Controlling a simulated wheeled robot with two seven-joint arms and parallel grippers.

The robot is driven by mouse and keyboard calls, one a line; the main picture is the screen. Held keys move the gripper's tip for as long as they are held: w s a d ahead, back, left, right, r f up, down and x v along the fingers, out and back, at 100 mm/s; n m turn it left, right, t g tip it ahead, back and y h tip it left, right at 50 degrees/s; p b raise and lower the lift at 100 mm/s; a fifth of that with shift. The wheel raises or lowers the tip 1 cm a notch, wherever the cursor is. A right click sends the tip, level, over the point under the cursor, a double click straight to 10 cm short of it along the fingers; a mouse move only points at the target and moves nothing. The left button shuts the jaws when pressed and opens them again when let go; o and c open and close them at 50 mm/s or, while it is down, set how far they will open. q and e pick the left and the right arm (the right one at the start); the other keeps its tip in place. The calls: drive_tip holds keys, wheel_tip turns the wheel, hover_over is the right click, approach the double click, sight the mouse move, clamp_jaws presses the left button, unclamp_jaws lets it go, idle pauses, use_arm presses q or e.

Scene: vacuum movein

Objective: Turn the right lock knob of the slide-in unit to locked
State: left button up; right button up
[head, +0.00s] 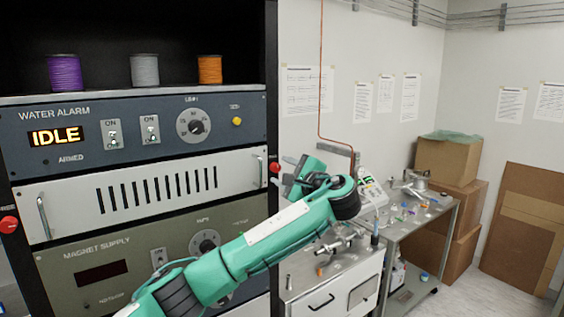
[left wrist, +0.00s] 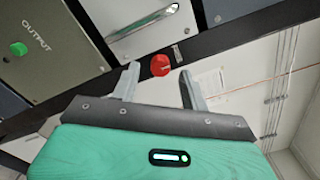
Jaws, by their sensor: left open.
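The slide-in unit (head: 150,196) is a pale panel with dark vent slots and a handle near each end, seated in the black rack. Its right lock knob (head: 275,168) is red and sits on the rack's right post. My left gripper (head: 288,174) is open just right of this knob. In the left wrist view the red knob (left wrist: 160,65) shows between the two open fingers (left wrist: 159,76), apparently beyond their tips; contact cannot be told. A small pale label is beside the knob, too small to read. My right gripper is out of view.
The left red knob (head: 9,224) is on the rack's left post. The water alarm panel (head: 60,135) is above the unit and the magnet supply panel (head: 120,250) below. A metal bench (head: 345,270) and cardboard boxes (head: 447,160) stand at right.

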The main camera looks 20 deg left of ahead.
use_arm(q)
drive_tip(key=shift+w+a, duration=0.35)
drive_tip(key=shift+a, duration=0.15)
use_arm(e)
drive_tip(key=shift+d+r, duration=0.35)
use_arm(q)
clamp_jaws()
drive_tip(key=shift+f+n+b, duration=0.25)
drive_tip(key=shift+n+b, duration=0.15)
drive_tip(key=shift+b, duration=0.3)
drive_tip(key=n+b, duration=1)
drive_tip(key=b, duration=0.4)
drive_tip(key=shift+d+f, duration=0.1)
drive_tip(key=n+b, duration=0.3)
drive_tip(key=n, duration=0.1)
drive_tip(key=shift+r+n+b, duration=0.2)
drive_tip(key=shift+n+b, duration=0.55)
drive_tip(key=shift+n, duration=0.85)
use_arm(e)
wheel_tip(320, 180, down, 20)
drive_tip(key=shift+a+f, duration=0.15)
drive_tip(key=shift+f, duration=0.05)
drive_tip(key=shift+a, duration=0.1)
